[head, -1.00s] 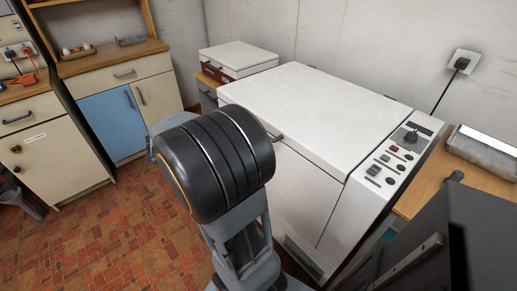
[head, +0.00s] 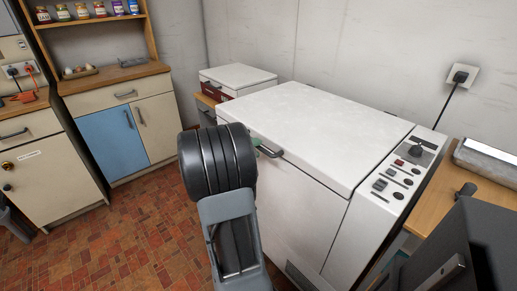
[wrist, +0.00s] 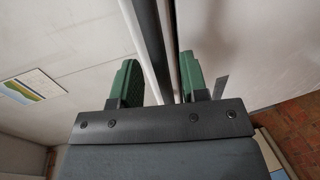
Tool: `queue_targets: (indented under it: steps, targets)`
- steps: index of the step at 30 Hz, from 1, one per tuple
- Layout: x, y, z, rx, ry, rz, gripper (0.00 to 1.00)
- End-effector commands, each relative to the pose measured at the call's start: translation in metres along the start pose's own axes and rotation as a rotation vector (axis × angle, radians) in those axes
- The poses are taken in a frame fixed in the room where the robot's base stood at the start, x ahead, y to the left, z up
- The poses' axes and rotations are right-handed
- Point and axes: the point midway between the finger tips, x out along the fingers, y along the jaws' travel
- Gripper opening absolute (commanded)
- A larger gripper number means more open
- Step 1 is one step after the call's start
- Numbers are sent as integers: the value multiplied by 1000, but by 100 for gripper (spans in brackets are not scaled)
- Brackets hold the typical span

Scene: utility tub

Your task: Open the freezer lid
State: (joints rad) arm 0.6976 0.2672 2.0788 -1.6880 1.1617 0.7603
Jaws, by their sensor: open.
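The freezer is a white chest with its flat lid (head: 335,130) shut. A dark grey bar handle (head: 270,153) sticks out from the lid's front edge near its left end. My gripper (wrist: 157,75) is open, its two green fingers apart. In the wrist view, the dark handle bar (wrist: 150,30) runs between the fingers, which stand on either side of it; I cannot tell if either touches it. In the head view, my arm hides most of the gripper, and only a bit of green shows beside the handle.
A control panel (head: 403,170) with a knob and switches is at the freezer's right. A smaller white-lidded box (head: 238,77) stands behind left. A wooden counter (head: 470,197) with a metal tray (head: 490,160) is at right. Tiled floor (head: 110,250) is clear at left.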

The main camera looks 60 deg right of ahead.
Motion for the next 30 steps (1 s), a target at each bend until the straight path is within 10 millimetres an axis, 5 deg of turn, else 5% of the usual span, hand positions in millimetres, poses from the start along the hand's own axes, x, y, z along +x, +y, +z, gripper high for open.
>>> queue_targets:
  steps: [6, 18, 30]
  targets:
    - [18, 0, 0, -1, -1, 0, 41]
    - [21, 0, 0, -1, 1, 0, 40]
    - [21, 0, 0, -1, 1, 0, 1]
